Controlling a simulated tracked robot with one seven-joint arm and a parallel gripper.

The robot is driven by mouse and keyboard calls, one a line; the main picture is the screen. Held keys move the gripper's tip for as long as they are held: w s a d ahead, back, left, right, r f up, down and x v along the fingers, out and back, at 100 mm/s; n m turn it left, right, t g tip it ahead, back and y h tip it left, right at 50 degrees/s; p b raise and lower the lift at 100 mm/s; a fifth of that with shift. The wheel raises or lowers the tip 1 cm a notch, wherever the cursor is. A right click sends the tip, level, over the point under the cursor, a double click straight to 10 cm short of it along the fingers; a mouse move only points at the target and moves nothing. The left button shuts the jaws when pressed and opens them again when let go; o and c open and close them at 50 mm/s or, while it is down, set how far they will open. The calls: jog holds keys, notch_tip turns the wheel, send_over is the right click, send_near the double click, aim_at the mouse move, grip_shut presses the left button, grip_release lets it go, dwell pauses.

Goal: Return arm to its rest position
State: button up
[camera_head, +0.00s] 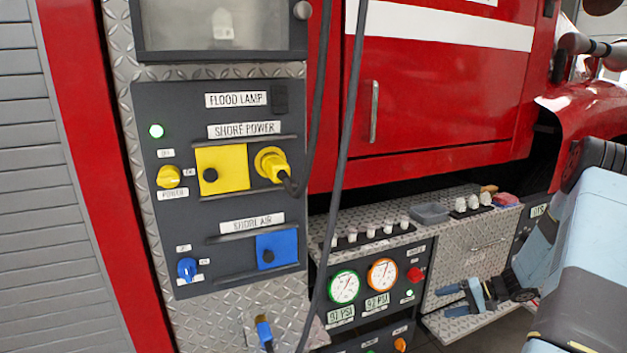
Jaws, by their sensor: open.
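My arm (590,260) comes in from the right edge of the head view, light blue and dark grey. My gripper (446,301) is low at the right of centre. Its two blue fingers point left and stand apart, with nothing seen between them. It is in front of the diamond-plate step (470,325) and to the right of the gauge panel (375,290). I cannot tell its exact distance from either.
A dark panel (150,105) holds a yellow plug (270,165) with a hanging black cable (345,130), a yellow knob (168,177) and a blue knob (187,268). A blue connector (264,332) hangs below. Small items and a grey tray (429,213) sit on the ledge.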

jog(key=s+a+r+n+g+h, duration=0.1)
jog(key=s+a+r+h, duration=0.3)
jog(key=r, duration=0.6)
jog(key=s+a+r+n+g+h, duration=0.1)
jog(key=s+a+r+n, duration=0.3)
jog(key=r, duration=0.6)
jog(key=s+a+r+m+g+h, duration=0.1)
jog(key=s+a+r+h, duration=0.1)
jog(key=a+r, duration=0.55)
jog(key=s+a+r+t+h, duration=0.1)
jog(key=s+r+t+h, duration=0.1)
jog(key=s+r, duration=0.5)
jog(key=s+a+r+t+h, duration=0.2)
jog(key=s+r, duration=0.5)
jog(key=s, duration=0.6)
jog(key=shift+s+r+n+t+h, duration=0.3)
jog(key=shift+s+r+t+h, duration=0.1)
jog(key=shift+t, duration=0.3)
jog(key=shift+c, duration=0.3)
